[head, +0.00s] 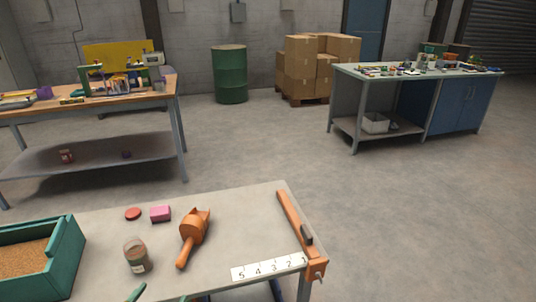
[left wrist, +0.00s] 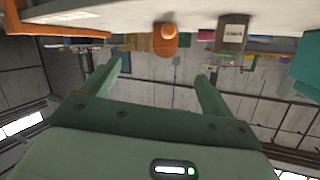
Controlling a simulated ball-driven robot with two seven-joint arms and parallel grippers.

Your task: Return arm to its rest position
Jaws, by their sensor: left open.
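My left gripper (head: 138,292) barely shows at the bottom edge of the head view, only a green fingertip near the table's front. In the left wrist view its two green fingers (left wrist: 158,72) are spread wide, with nothing between them. That view is upside down, with the table (left wrist: 195,10) along the top. An orange scoop (head: 193,236) lies on the table, and its end shows in the left wrist view (left wrist: 166,41). A labelled jar (head: 136,255) stands to its left. My right gripper is in neither view.
A green crate of brown grain (head: 68,262) sits at the table's left. A red lid (head: 133,214) and a pink block (head: 160,214) lie behind the jar. An orange bar device (head: 291,219) and a numbered white strip (head: 266,268) are at the right.

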